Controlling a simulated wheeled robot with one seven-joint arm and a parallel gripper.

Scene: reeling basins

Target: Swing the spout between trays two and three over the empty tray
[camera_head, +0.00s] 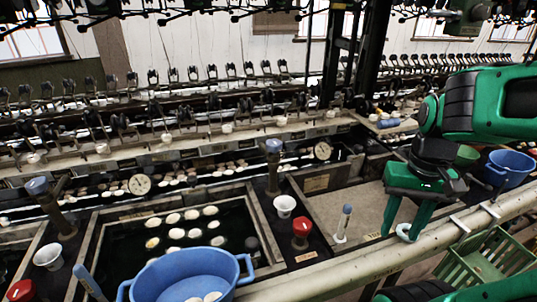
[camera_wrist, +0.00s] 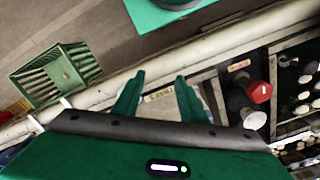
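The spout post with a blue-grey cap (camera_head: 273,160) stands on the divider between a dark tray with pale cocoons (camera_head: 120,240) and a tan, empty-looking tray (camera_head: 325,212). Which way its outlet points is hard to tell. A red knob (camera_head: 301,228) and a white cup (camera_head: 284,206) are on the same divider. They also show in the wrist view as a red knob (camera_wrist: 259,91) and a white cup (camera_wrist: 253,118). My gripper (camera_head: 398,232) is open and empty, its fingers pointing down near the front rail, right of the spout. Both fingers show apart in the wrist view (camera_wrist: 156,88).
A blue basin (camera_head: 190,272) stands at the front left. A blue-topped stick (camera_head: 344,222) stands in the empty tray. The thick front rail (camera_head: 350,268) runs below my gripper. A green slatted crate (camera_head: 490,262) and a blue bucket (camera_head: 510,165) are at right.

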